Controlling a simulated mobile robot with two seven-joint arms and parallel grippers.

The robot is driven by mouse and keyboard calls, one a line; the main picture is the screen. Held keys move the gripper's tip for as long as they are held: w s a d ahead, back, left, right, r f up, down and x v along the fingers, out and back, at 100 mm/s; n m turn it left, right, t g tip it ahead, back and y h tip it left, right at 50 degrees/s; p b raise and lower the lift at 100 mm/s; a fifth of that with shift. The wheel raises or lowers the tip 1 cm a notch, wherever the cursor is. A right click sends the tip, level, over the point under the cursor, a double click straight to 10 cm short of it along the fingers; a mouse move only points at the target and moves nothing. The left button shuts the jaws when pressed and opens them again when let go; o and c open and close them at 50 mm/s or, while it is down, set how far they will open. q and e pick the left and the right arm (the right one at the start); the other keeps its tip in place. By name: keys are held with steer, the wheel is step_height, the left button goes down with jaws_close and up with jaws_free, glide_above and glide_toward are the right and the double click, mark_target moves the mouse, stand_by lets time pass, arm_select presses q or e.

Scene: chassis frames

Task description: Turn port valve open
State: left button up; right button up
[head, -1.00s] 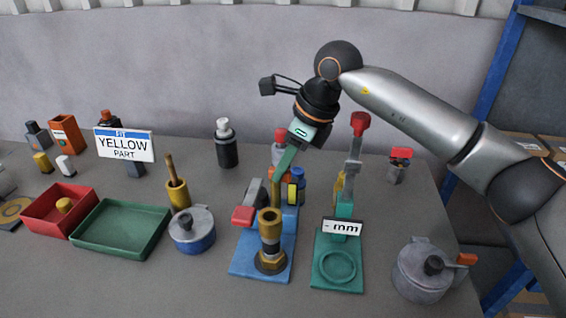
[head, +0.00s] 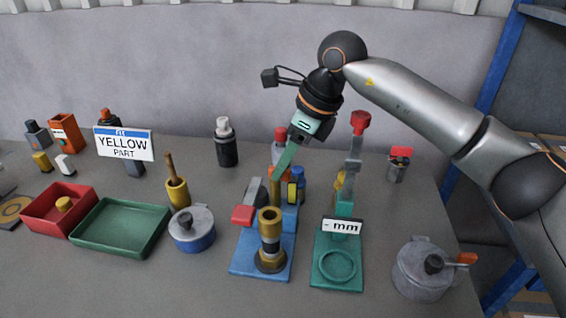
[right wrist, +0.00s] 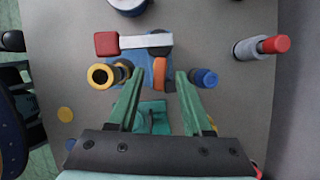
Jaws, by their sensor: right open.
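A blue-based fixture (head: 247,262) stands mid-table. It bears an upright brass post (head: 269,222), a grey lever with a red end (head: 243,215), an orange round part and a blue knob (head: 297,181). No label shows which of these is the port valve. My right gripper (head: 281,168) points down over the fixture, its green fingers open. In the right wrist view, the orange part (right wrist: 159,74) shows between the fingertips, the brass post (right wrist: 103,76) outside the left finger, and the blue knob (right wrist: 205,77) outside the right. Contact cannot be told. My left gripper is out of view.
A teal stand marked "mm" (head: 324,275) is close on the right. A grey pot (head: 419,270) is farther right, and a blue pot (head: 192,233) is left. A red-topped bottle stands behind. Green (head: 135,252) and red trays lie farther left.

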steer(key=v, duration=1.1)
steer(key=shift+r, duration=0.2)
